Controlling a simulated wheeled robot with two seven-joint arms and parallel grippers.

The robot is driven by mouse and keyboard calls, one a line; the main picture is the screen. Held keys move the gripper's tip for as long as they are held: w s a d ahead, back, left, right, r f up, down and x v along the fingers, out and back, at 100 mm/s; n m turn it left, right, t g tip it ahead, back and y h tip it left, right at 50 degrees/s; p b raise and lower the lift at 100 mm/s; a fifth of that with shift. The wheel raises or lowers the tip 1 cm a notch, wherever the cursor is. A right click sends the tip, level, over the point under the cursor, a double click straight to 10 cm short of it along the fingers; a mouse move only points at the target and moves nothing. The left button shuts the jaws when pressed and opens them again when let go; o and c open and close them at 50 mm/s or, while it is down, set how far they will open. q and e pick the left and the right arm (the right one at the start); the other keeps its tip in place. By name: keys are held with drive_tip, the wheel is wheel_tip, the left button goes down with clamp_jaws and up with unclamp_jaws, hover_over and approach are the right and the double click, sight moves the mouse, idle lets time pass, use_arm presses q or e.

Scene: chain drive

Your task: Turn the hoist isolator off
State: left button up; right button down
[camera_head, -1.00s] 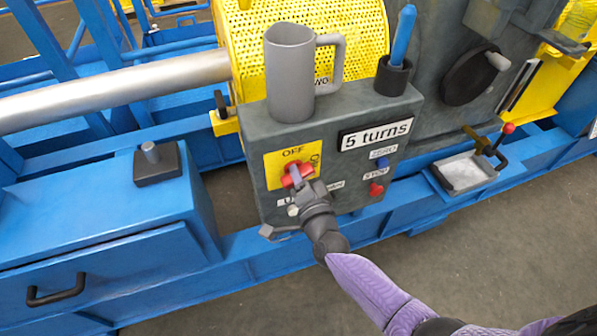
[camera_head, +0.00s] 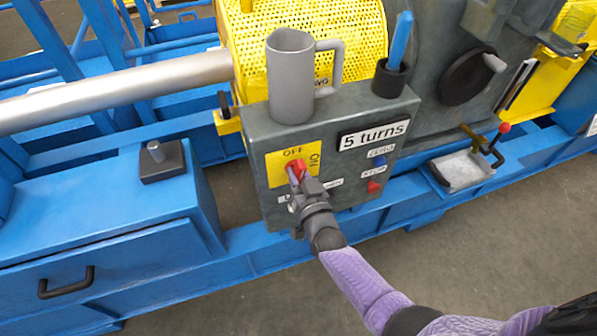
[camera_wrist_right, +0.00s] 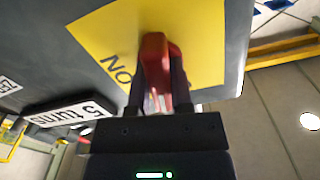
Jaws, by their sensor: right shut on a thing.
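The hoist isolator is a red handle (camera_head: 298,167) on a yellow plate (camera_head: 276,172) at the front of the grey control box. It also shows as a red block in the right wrist view (camera_wrist_right: 156,55). OFF is printed above the handle and ON, turned sideways, to its right. The handle stands about upright, roughly in line below OFF. Its exact angle is partly hidden by my gripper. My right gripper (camera_head: 299,180) is shut on the handle, with one finger on each side in the right wrist view (camera_wrist_right: 158,92). My left gripper is out of view.
A grey mug (camera_head: 291,85) and a dark cup (camera_head: 390,79) with a blue tool stand on the box. A "5 turns" sign (camera_head: 374,134), a blue button (camera_head: 380,161) and a red button (camera_head: 374,187) are right of the plate. A metal tray (camera_head: 462,170) lies further right.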

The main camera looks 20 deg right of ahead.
drive_tip(key=shift+n, duration=0.9)
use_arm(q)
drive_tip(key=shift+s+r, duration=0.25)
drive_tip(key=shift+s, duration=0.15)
use_arm(e)
drive_tip(key=shift+f+n, duration=0.1)
drive_tip(key=shift+n, duration=0.4)
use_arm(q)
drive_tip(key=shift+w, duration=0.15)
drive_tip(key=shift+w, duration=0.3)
use_arm(e)
drive_tip(key=c, duration=0.5)
unclamp_jaws()
drive_tip(key=shift+s, duration=0.1)
